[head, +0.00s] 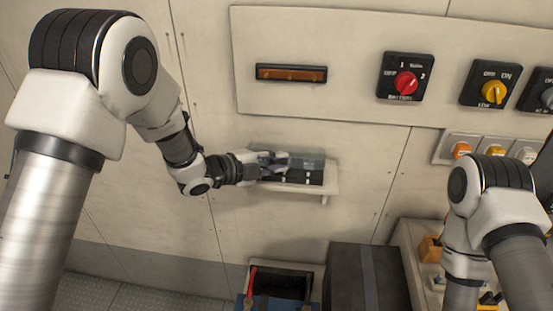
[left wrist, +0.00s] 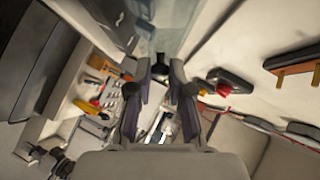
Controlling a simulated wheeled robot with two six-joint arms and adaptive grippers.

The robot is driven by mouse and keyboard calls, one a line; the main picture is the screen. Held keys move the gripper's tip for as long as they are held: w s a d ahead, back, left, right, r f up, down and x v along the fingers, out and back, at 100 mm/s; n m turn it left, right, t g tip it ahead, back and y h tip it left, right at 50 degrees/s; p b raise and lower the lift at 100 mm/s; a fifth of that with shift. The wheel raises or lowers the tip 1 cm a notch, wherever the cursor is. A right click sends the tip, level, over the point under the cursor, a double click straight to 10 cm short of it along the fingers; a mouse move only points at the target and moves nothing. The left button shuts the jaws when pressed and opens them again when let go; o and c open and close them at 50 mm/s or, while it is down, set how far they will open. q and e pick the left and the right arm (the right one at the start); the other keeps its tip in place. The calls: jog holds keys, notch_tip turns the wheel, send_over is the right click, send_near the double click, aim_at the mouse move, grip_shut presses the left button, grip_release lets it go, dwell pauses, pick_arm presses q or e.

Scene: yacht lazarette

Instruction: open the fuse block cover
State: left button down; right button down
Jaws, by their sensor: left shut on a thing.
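The fuse block (head: 305,179), black with small white parts, sits on a pale ledge on the wall in the head view. Its cover (head: 308,164), a grey see-through panel, shows along the upper part of the block; how far it is tilted is hard to tell. My left gripper (head: 279,160) is at the cover's left part. In the left wrist view my left gripper (left wrist: 162,80) has its fingers close together around a small dark piece at the edge of the clear cover (left wrist: 172,32). My right gripper is out of view; only the right arm shows.
Above the block is a panel with a fuse-like orange strip (head: 291,73), a red rotary switch (head: 405,83) and a yellow one (head: 489,92). Below stand a dark box (head: 365,277) and an open bin (head: 281,279). A cluttered counter (head: 409,239) lies at right.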

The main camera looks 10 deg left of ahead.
pick_arm(q)
jog(key=shift+w+r+n+g+y+p, duration=0.2)
jog(key=shift+r+n+g+p, duration=0.15)
jog(key=shift+r+p, duration=0.35)
jog(key=shift+w+r+n+g+y+p, duration=0.1)
jog(key=shift+w+r+n+g+p, duration=0.2)
jog(key=shift+p, duration=0.6)
jog(key=shift+s, duration=0.1)
jog(key=c, duration=1.1)
grip_release()
jog(key=shift+s, duration=0.1)
jog(key=v, duration=1.2)
